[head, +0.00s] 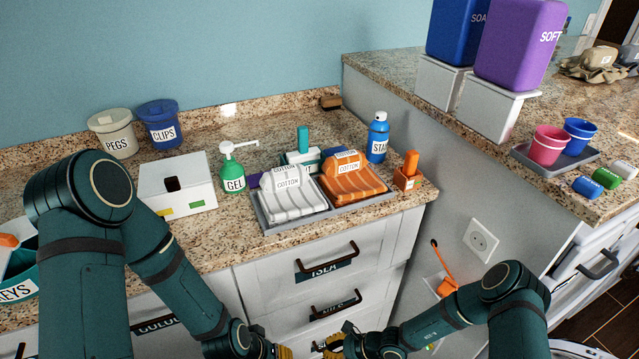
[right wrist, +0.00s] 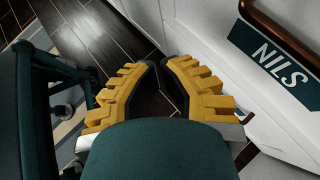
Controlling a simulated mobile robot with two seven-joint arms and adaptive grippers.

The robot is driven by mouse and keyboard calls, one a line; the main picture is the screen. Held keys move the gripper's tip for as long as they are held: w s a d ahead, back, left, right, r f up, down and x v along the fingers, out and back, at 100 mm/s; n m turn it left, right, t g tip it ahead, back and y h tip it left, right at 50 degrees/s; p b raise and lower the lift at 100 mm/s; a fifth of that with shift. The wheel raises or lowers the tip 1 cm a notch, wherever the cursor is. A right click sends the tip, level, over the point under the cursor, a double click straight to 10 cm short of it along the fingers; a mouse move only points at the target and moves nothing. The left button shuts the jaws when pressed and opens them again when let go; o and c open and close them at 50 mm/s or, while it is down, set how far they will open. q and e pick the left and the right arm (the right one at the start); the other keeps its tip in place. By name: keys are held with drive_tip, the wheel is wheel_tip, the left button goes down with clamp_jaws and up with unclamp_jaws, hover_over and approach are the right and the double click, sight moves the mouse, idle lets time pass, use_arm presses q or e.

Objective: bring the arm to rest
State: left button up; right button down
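My right arm comes in from the lower right of the head view. Its yellow-fingered gripper (head: 328,346) is low in front of the drawer fronts, at the bottom edge. In the right wrist view the right gripper (right wrist: 160,64) is open, with dark floor showing in the gap between its fingers and nothing held. My left arm reaches down from the left. Its gripper (head: 284,352) is mostly cut off by the bottom edge, close to the right one, so its opening is hidden.
The drawer fronts (head: 296,279) with dark handles stand close behind the grippers. A grey tray (head: 268,226) with white and orange cotton packs lies on the counter (head: 225,258). A green gel bottle (head: 233,176) stands beside it. A NILS label (right wrist: 278,62) is near the right gripper.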

drive_tip(key=s+d+r+n+g+h, duration=0.45)
drive_tip(key=s+r+n, duration=0.25)
drive_tip(key=s+n, duration=0.3)
wheel_tip(320, 180, up, 9)
drive_tip(key=d+n+t+h, duration=0.2)
drive_tip(key=n+t, duration=0.1)
drive_tip(key=n, duration=0.6)
drive_tip(key=shift+w+d+t+h, duration=0.15)
drive_tip(key=shift+w+t+h, duration=0.1)
drive_tip(key=shift+t+h, duration=0.1)
